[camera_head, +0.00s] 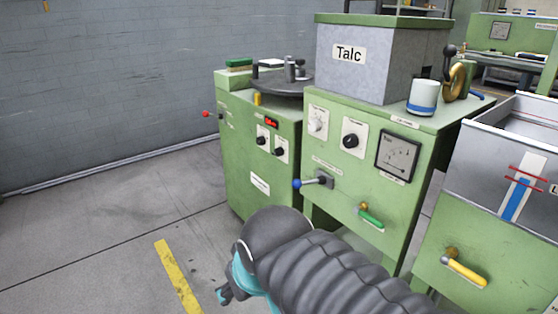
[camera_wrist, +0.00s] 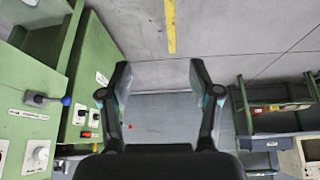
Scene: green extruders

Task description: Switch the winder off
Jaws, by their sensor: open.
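A green cabinet (camera_head: 240,165) with a round dark plate (camera_head: 283,82) on top stands at the back left of the machines; I cannot read a label naming it as the winder. Its front has a small red display (camera_head: 271,123) and two black knobs (camera_head: 279,151). A red-tipped lever (camera_head: 207,114) sticks out from its left side. In the wrist view the cabinet's knobs (camera_wrist: 82,116) are left of my gripper. My gripper (camera_wrist: 160,66) is open and empty, pointing over bare floor. In the head view my gripper (camera_head: 224,296) is low in front, mostly hidden behind my arm.
A green cabinet (camera_head: 335,195) with the Talc hopper (camera_head: 365,60), a blue-tipped lever (camera_head: 298,183) and a green handle (camera_head: 371,218) stands to the right. Further right is a metal bin (camera_head: 485,150) above a yellow handle (camera_head: 466,272). Floor at left is clear, with a yellow stripe (camera_head: 177,275).

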